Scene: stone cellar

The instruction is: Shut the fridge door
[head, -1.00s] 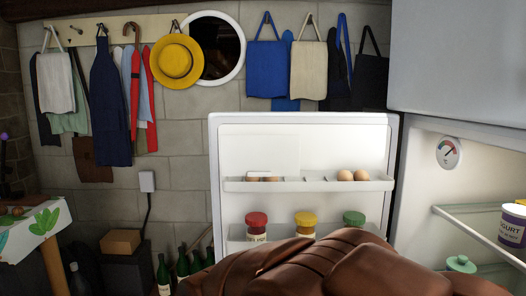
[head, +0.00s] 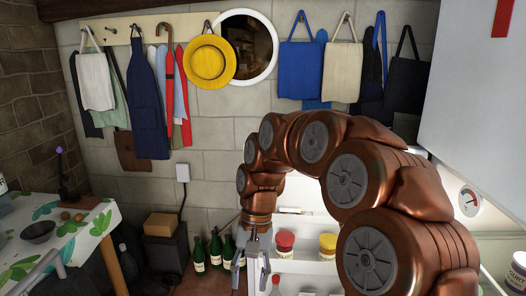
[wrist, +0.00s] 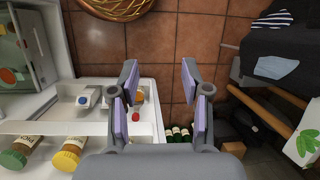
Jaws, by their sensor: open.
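The fridge door (head: 306,267) stands open, its white inner side with shelves facing me and partly hidden by my arm. In the wrist view, the door (wrist: 85,128) is seen from above, with bottles and jars on its shelves. My gripper (head: 251,262) is open and empty, pointing down at the door's free left edge. In the wrist view, my gripper (wrist: 159,80) has its left finger over the door shelves and its right finger over the floor tiles. Contact with the door cannot be told. The fridge body (head: 487,222) is at the right.
Green bottles (head: 215,249) stand on the floor left of the door. A table with a leafy cloth (head: 88,222) is at the left. A wicker basket (wrist: 118,8) shows at the top of the wrist view. Bare floor tiles (wrist: 178,35) lie beside the door.

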